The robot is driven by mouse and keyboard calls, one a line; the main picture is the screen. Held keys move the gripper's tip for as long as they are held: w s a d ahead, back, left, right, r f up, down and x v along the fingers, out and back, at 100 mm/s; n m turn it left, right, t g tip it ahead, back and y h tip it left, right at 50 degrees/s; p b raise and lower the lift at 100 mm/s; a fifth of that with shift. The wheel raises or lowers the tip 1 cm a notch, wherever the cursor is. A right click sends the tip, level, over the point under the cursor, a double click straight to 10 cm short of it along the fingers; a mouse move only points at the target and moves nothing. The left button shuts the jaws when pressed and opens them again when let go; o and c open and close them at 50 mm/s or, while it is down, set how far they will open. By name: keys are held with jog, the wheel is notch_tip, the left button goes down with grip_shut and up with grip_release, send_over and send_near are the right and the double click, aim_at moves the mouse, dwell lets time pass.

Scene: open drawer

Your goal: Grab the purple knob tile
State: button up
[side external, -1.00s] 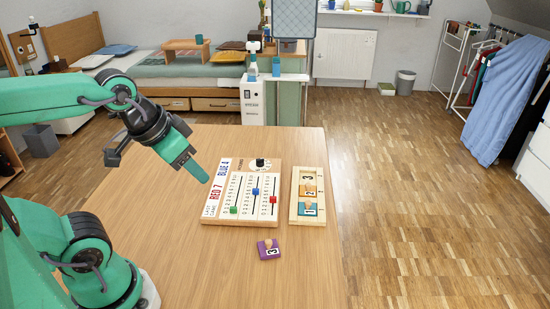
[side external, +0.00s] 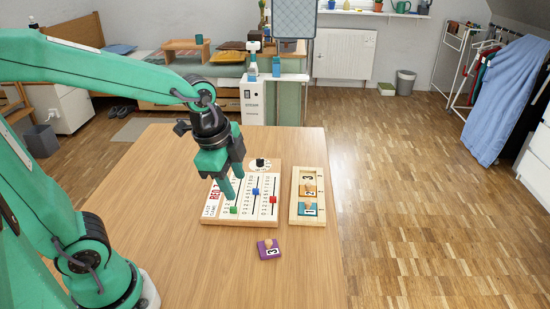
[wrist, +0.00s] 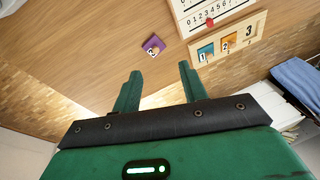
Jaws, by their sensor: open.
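The purple knob tile (side external: 268,250) lies flat on the table in front of the boards, with a wooden knob and a white patch marked 3. It also shows in the wrist view (wrist: 153,45), beyond the fingertips and a little left of the middle. My gripper (side external: 233,190) is open and empty, pointing down above the left part of the slider board, up and left of the tile. In the wrist view its two green fingers (wrist: 158,70) stand apart with nothing between them.
The slider board (side external: 240,212) with green, blue and red sliders lies left of the wooden tile tray (side external: 293,212), which holds a teal and an orange tile and shows a bare slot marked 3. The wooden table (side external: 200,270) is clear around the purple tile.

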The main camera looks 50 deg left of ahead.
aim_at(269, 242)
jog(key=w+d+f+m+g, duration=0.1)
jog(key=f+m, duration=0.2)
jog(key=w+d+f+m+g, duration=0.1)
jog(key=w+f+m, duration=0.1)
jog(key=f+m, duration=0.1)
jog(key=w+d+f+m, duration=0.2)
jog(key=f+m, duration=0.1)
jog(key=m, duration=0.2)
jog(key=shift+w+f+g, duration=0.1)
jog(key=shift+f+g, duration=0.15)
jog(key=shift+g, duration=0.15)
jog(key=shift+w+d+f+m, duration=0.1)
jog(key=shift+d+f+m, duration=0.15)
jog(key=shift+f+m, duration=0.3)
jog(key=shift+f, duration=1.25)
jog(key=shift+f, duration=0.1)
jog(key=shift+d+f, duration=0.1)
jog(key=shift+f, duration=2.35)
grip_shut()
